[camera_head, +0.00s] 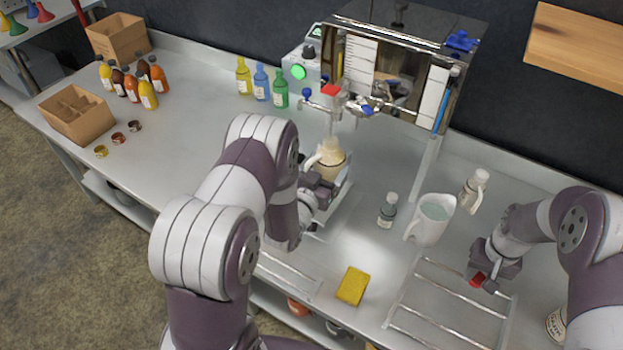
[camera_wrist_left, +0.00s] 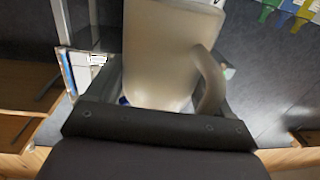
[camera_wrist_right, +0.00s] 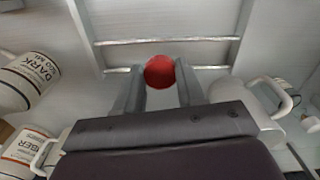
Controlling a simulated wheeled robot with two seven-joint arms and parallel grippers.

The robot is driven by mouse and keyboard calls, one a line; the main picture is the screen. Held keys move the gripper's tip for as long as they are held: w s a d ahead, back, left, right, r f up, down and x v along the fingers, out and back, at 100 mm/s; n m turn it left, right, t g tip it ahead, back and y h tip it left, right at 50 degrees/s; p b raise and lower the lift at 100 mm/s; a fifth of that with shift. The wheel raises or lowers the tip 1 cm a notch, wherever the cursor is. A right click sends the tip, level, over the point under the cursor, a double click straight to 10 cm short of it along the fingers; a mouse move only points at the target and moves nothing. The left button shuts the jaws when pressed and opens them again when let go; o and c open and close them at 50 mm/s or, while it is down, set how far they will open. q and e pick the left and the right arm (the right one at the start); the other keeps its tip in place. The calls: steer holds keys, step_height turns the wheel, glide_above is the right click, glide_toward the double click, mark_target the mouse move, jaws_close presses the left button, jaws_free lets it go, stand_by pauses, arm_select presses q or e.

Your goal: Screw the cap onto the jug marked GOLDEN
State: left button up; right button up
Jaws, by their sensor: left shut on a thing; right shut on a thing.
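A pale jug (camera_head: 331,163) with a side handle stands under the evaporator's spout; no word on it is readable. My left gripper (camera_head: 318,192) is shut on this jug, which fills the left wrist view (camera_wrist_left: 168,55). Its mouth is not clearly visible. My right gripper (camera_head: 482,272) is shut on a red cap (camera_head: 477,280), away from the jug, above the right wire rack. The red cap sits between the fingertips in the right wrist view (camera_wrist_right: 160,72).
A white pitcher (camera_head: 430,222), a small bottle (camera_head: 387,213) and another pale jug (camera_head: 474,191) stand between the grippers. A yellow sponge (camera_head: 352,286) lies in front. Jugs marked DARK (camera_wrist_right: 28,80) and AMBER (camera_wrist_right: 25,150) are near my right arm. The left counter is partly clear.

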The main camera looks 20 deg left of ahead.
arm_select(q)
steer(key=a+f, duration=0.1)
steer(key=w+a, duration=0.1)
steer(key=a, duration=0.1)
steer(key=a+f, duration=0.1)
steer(key=shift+w+a+f, duration=0.15)
steer(key=shift+a+f, duration=0.15)
steer(key=shift+f, duration=0.05)
steer(key=shift+f, duration=2)
steer(key=shift+f+b, duration=0.3)
steer(key=shift+b, duration=0.05)
steer(key=o, duration=1.6)
steer(key=shift+r+p, duration=0.35)
steer(key=shift+p, duration=0.05)
steer(key=s, duration=0.8)
steer(key=s+b, duration=0.1)
steer(key=s, duration=0.3)
steer(key=shift+a, duration=0.35)
